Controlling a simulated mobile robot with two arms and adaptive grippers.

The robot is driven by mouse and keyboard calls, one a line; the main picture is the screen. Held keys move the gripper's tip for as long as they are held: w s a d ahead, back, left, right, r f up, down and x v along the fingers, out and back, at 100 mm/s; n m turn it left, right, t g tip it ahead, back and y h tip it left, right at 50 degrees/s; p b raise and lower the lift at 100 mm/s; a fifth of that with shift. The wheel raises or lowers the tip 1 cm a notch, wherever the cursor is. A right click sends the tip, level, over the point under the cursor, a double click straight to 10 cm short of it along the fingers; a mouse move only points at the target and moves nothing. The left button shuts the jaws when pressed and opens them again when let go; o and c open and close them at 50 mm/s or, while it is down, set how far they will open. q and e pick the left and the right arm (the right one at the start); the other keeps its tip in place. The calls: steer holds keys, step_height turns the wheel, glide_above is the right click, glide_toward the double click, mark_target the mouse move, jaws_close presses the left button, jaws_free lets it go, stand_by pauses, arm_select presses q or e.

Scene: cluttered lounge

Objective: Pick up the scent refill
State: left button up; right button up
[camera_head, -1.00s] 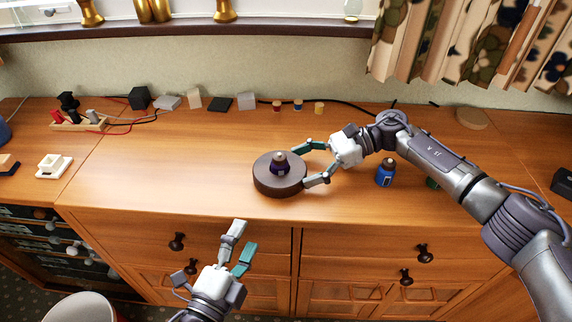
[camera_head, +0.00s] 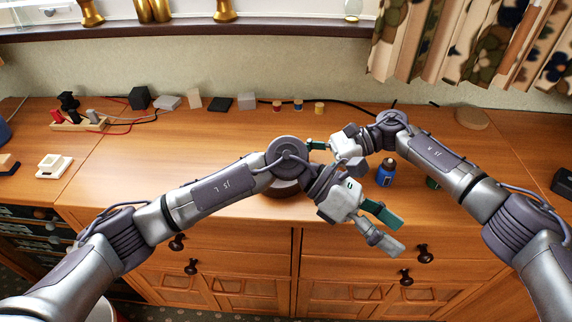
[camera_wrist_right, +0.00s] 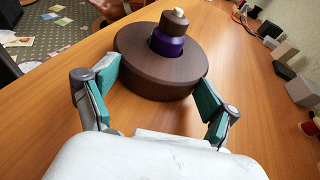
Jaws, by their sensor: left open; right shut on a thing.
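A blue bottle with a dark cap (camera_head: 386,172) stands upright on the cabinet top, right of my right gripper; it may be the scent refill. A purple bottle with a brown cap (camera_wrist_right: 168,37) sits upright in a round dark brown base (camera_wrist_right: 151,75). In the head view my left arm hides that bottle and most of the base (camera_head: 281,188). My right gripper (camera_wrist_right: 157,78) is shut on the base, one finger on each side. My left gripper (camera_head: 395,233) is open and empty, in front of the cabinet's edge, below the blue bottle in the picture.
A green object (camera_head: 432,183) is partly hidden behind my right arm. Small blocks and spools, such as a grey cube (camera_head: 247,101), line the back by a black cable. A round tan disc (camera_head: 472,117) lies back right. The cabinet top (camera_head: 150,165) is clear at left centre.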

arm_select(q)
steer(key=w+a+r+t+y, duration=0.1)
steer(key=w+a+y, duration=0.1)
steer(key=w+a, duration=0.1)
steer(key=w+a+r+m+t+y, duration=0.1)
steer(key=w+a+y, duration=0.2)
steer(key=w, duration=0.1)
steer(key=w+a+t+y, duration=0.1)
steer(key=w+a+y, duration=0.1)
steer(key=w, duration=0.1)
steer(key=shift+w+a+r+m+t+y, duration=0.3)
steer(key=shift+a+r+y, duration=0.1)
steer(key=w+a+r+n+t+y, duration=0.1)
steer(key=w+a+r+t+y, duration=0.2)
steer(key=w+a+r+y, duration=0.45)
steer(key=f+h, duration=0.1)
steer(key=f, duration=0.2)
steer(key=a+f+h, duration=0.1)
steer(key=f, duration=0.3)
steer(key=s+a+f+h, duration=0.1)
steer(key=f, duration=0.2)
steer(key=shift+f, duration=0.15)
steer(key=c, duration=1)
